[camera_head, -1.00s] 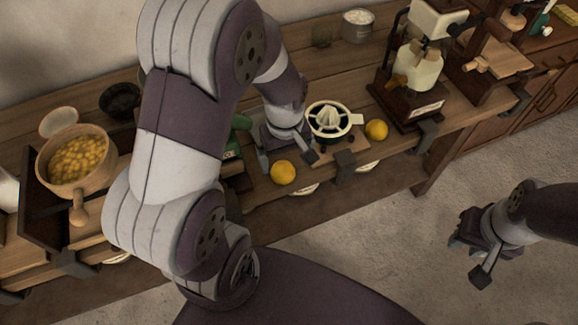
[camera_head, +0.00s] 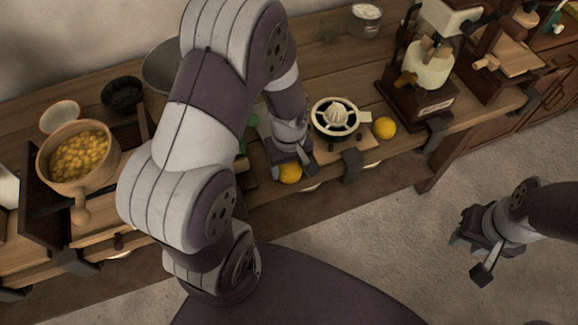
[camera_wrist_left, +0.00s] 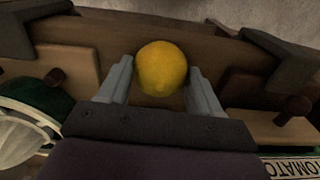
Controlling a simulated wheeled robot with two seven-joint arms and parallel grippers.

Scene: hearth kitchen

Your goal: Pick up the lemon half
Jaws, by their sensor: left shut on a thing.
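One yellow lemon half (camera_head: 291,173) is at the front edge of the counter in the head view, partly covered by my left gripper (camera_head: 290,162). In the left wrist view this lemon half (camera_wrist_left: 161,68) sits between the two fingers of my left gripper (camera_wrist_left: 163,80), which are shut on it. A second lemon half (camera_head: 385,128) lies on the counter to the right of the juicer (camera_head: 336,118). My right gripper (camera_head: 480,250) is over the floor at the right, away from the counter; its finger gap does not show clearly.
A wooden pot of yellow pieces (camera_head: 78,160) stands at the left of the counter. A dark bowl (camera_head: 122,95) is behind it. A press-like machine (camera_head: 425,75) stands right of the juicer. Clamps grip the counter's front edge. The floor in front is clear.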

